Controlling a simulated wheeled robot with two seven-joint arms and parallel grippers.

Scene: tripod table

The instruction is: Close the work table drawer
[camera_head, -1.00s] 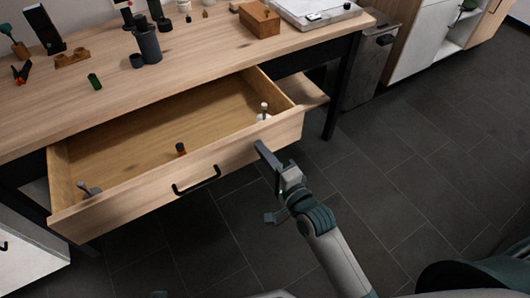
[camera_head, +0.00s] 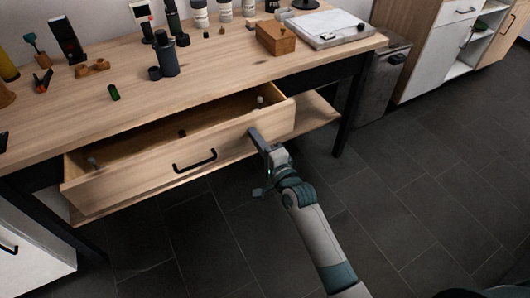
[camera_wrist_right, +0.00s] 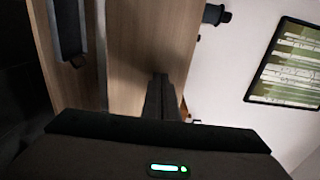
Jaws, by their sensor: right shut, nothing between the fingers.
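The wooden drawer (camera_head: 230,147) of the work table (camera_head: 215,75) is partly open, with a black handle (camera_head: 195,163) on its front. Small items show inside it, one near each end and one near the middle. My right gripper (camera_head: 257,138) is shut and empty, with its fingertips at the right part of the drawer front, right of the handle. In the right wrist view the shut fingers (camera_wrist_right: 158,95) point at a wooden surface; whether they touch it I cannot tell. My left gripper is not in view.
On the table top stand a dark cylinder (camera_head: 168,60), a wooden box (camera_head: 276,38), a white tray (camera_head: 325,28), bottles and small tools. A grey bin (camera_head: 383,80) and a cabinet (camera_head: 425,55) stand to the right. The dark floor (camera_head: 420,190) in front is clear.

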